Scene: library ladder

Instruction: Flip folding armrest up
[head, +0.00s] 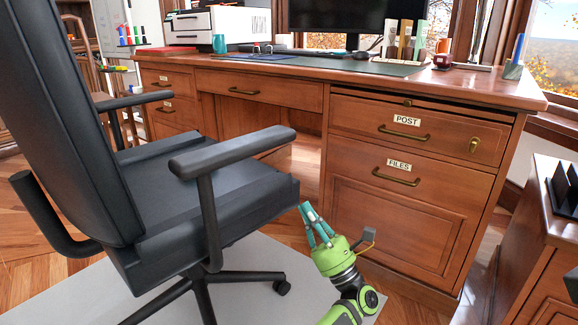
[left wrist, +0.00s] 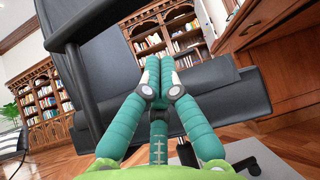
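The black office chair (head: 190,195) stands left of centre in the head view, its seat facing the desk. Its near folding armrest (head: 232,151) lies level, on a post rising beside the seat; the far armrest (head: 120,104) is also level. In the left wrist view the near armrest (left wrist: 100,18) crosses the upper left, with its post below. My left gripper (head: 312,220) is low, right of the seat's front corner and below the armrest, apart from it. Its teal fingers (left wrist: 153,60) are extended with nothing between them. My right gripper is not in view.
The wooden desk (head: 400,213) with drawers stands behind and right of the chair. A low wooden cabinet (head: 550,225) is at the far right. The chair stands on a pale mat (head: 250,265). Bookcases (left wrist: 42,105) stand far off in the left wrist view.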

